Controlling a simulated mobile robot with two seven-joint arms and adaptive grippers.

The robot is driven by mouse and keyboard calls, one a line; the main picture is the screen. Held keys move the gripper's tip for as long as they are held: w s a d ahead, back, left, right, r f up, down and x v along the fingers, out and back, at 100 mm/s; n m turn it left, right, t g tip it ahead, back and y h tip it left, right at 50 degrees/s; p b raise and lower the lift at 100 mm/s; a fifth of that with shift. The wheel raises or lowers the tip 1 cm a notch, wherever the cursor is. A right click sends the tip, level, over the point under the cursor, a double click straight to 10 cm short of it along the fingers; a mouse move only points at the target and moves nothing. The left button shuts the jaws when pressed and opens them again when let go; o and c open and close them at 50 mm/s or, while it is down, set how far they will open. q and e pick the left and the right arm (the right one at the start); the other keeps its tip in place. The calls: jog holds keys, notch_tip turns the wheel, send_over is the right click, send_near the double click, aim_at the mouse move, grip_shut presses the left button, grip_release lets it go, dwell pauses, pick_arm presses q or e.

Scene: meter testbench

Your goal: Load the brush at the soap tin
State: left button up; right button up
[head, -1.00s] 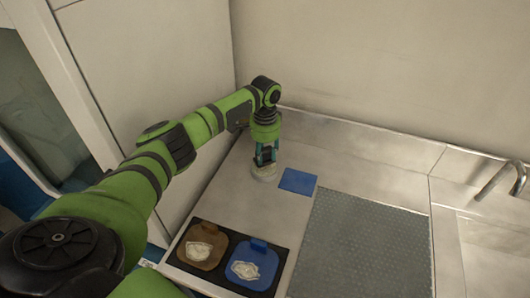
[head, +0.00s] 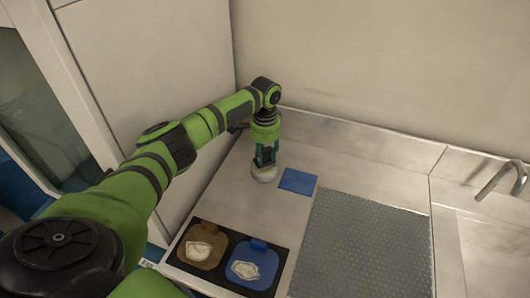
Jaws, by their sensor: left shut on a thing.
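My left gripper (head: 265,159) points straight down near the back left corner of the counter. It is shut on the brush, which is mostly hidden between and below the fingers. A small round pale thing, which looks like the soap tin (head: 264,175), sits on the counter directly under the fingertips. Whether the brush bristles touch it cannot be made out. My right gripper is not in view.
A blue square (head: 298,181) lies just right of the tin. A black tray (head: 226,234) with a brown and a blue holder, each with a whitish cloth-like piece, lies in front. A grey textured mat (head: 362,245) is at right, then a sink with a tap (head: 500,178).

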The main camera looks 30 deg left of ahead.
aim_at(265, 151)
pick_arm(q)
jog(key=shift+f, duration=0.3)
jog(key=shift+s+f, duration=0.1)
dwell(1.8)
notch_tip(265, 151, up, 5)
jog(key=p, duration=0.6)
jog(key=shift+r, duration=0.2)
jog(key=shift+r+p, duration=0.7)
jog(key=shift+r, duration=0.2)
